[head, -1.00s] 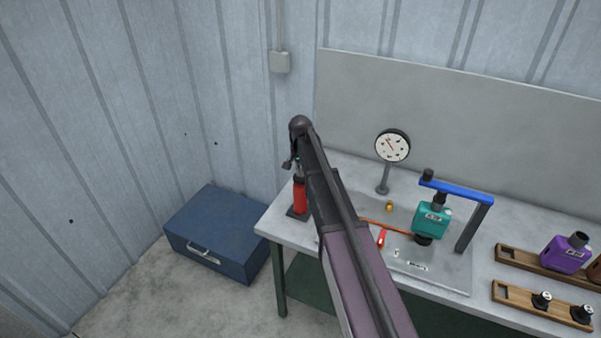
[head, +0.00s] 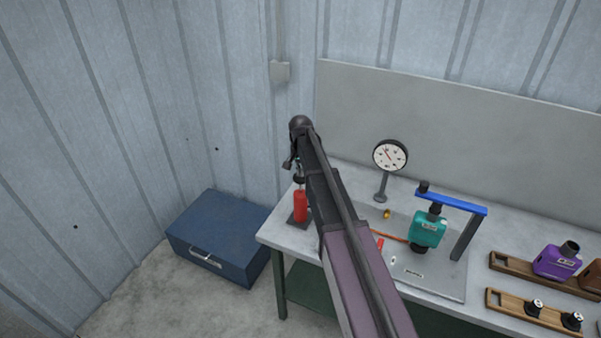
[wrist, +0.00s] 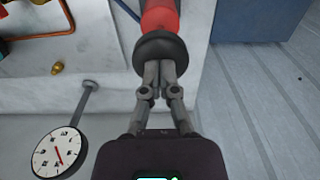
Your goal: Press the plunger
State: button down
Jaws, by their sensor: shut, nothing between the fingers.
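The red pump cylinder (head: 300,207) stands upright on a dark base at the bench's left end. Its dark plunger top (head: 299,180) shows above the red body on a thin stem. In the wrist view the round black plunger top (wrist: 161,50) lies in front of the red body (wrist: 160,16). My gripper (wrist: 158,68) is shut and empty, its fingertips right at the plunger top. I cannot tell whether they touch. In the head view my gripper (head: 293,162) is small and partly hidden by my arm, above the pump.
A dial gauge (head: 390,155) stands on the bench behind, also in the wrist view (wrist: 60,151). A teal muffler (head: 428,230) sits under a blue clamp arm (head: 455,197). Wooden racks (head: 540,313) are at right. A blue toolbox (head: 215,240) lies on the floor at left.

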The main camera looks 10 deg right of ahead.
notch_tip(320, 180, up, 9)
jog(key=p, duration=0.8)
dwell(1.1)
notch_tip(320, 180, up, 6)
jog(key=f+p, duration=0.1)
jog(key=p, duration=0.5)
send_over(301, 183)
jog(key=w, duration=0.3)
jog(key=shift+s+d+r, duration=0.25)
jog(key=shift+f, duration=0.15)
notch_tip(301, 183, down, 14)
jog(key=b, duration=1.4)
notch_tip(301, 183, down, 5)
jog(key=b, duration=0.6)
jog(key=shift+f, duration=0.2)
jog(key=shift+s+r, duration=0.1)
